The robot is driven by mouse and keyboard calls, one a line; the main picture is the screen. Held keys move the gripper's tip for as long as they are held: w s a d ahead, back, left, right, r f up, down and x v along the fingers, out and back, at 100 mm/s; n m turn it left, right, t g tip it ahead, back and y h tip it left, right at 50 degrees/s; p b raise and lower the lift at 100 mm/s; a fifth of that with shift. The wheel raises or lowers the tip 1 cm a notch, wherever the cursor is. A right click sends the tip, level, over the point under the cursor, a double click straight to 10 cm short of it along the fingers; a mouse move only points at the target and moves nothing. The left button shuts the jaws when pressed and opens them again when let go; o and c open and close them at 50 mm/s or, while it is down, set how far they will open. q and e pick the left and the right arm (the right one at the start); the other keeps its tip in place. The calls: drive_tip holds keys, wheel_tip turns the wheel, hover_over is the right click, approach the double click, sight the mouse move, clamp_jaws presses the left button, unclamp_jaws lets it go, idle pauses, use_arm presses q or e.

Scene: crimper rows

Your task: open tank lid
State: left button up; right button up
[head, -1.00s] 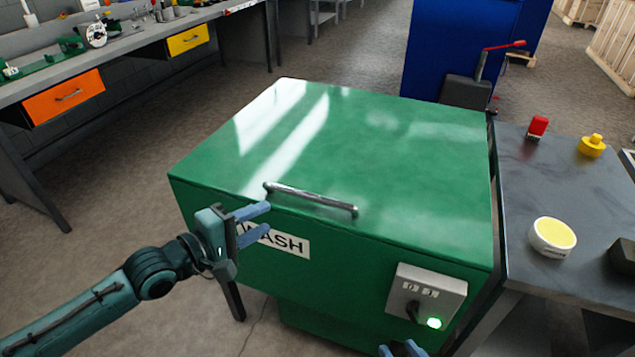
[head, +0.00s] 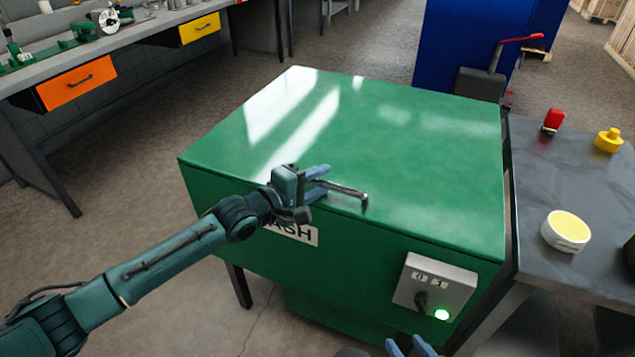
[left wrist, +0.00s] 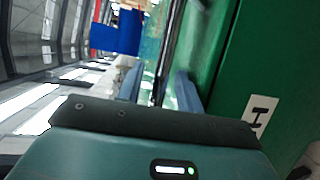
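The green tank lid (head: 380,130) lies flat and closed on the green tank marked WASH. Its metal bar handle (head: 345,190) runs along the front edge of the lid. My left gripper (head: 322,181) is at the left part of the handle, with one blue finger on each side of the bar. In the left wrist view, the fingers (left wrist: 160,92) stand apart and the handle (left wrist: 167,50) runs between them, with a gap visible. The handle's left end is hidden behind the gripper. My right gripper (head: 408,347) shows only its fingertips at the bottom edge, apart and empty.
A switch box (head: 435,285) with a lit green button is on the tank front. A grey table (head: 570,200) at the right bears a yellow-topped tub (head: 566,230), a red item (head: 552,121) and a yellow item (head: 608,140). A workbench (head: 130,40) stands at the left.

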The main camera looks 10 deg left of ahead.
use_arm(q)
drive_tip(key=shift+c, duration=0.3)
clamp_jaws()
idle(0.4)
